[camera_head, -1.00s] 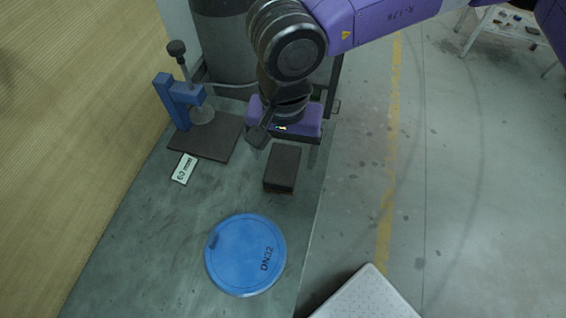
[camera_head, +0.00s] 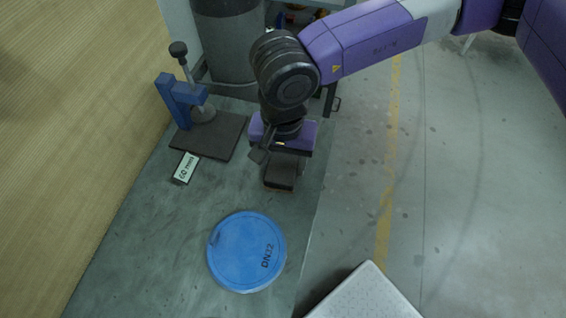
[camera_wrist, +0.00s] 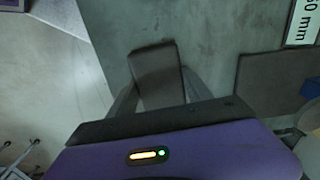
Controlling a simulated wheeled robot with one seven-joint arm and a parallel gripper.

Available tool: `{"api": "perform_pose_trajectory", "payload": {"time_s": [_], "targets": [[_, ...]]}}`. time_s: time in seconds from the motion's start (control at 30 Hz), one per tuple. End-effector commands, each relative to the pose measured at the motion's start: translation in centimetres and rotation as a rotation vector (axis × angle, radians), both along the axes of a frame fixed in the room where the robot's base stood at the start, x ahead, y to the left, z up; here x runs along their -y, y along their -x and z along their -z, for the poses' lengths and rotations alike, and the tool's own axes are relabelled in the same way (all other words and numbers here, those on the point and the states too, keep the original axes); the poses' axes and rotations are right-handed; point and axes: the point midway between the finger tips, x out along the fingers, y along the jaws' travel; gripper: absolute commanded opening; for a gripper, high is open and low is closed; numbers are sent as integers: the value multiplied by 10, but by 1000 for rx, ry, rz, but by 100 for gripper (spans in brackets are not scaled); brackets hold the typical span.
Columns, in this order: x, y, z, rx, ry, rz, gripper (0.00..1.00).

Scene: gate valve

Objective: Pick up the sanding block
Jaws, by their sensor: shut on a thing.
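The sanding block is a dark, rectangular block (camera_head: 281,171) on the grey bench, near its right edge. It also shows in the wrist view (camera_wrist: 156,70), between the two fingers. My gripper (camera_head: 281,163) is over the block from above, and in the wrist view its fingers (camera_wrist: 158,90) lie on either side of the block, shut on it. The gripper body hides the far part of the block. Whether the block is clear of the bench I cannot tell.
A blue DN32 disc (camera_head: 247,252) lies on the bench in front. A blue clamp-like stand (camera_head: 180,100) on a dark plate (camera_head: 208,137) and a "60 mm" label (camera_head: 185,168) are to the left. A grey cylinder (camera_head: 227,40) stands behind. The bench's right edge is close.

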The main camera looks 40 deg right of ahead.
Motion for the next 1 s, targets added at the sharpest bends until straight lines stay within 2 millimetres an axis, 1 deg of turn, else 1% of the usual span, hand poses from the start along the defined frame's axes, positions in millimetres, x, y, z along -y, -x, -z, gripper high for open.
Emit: {"api": "perform_pose_trajectory", "payload": {"time_s": [0.27, 0.37, 0.47, 0.57, 0.67, 0.9, 1.0], "targets": [[0, -1, -3, 1, 0, 0, 11], [0, -1, -9, 1, 0, 1, 11], [1, -1, -19, 3, 2, 1, 11], [1, -1, -36, 4, 2, 0, 11], [1, -1, -60, 6, 2, 0, 11], [1, -1, -128, 5, 3, 2, 11], [1, -1, -152, 5, 1, 1, 11]]}}
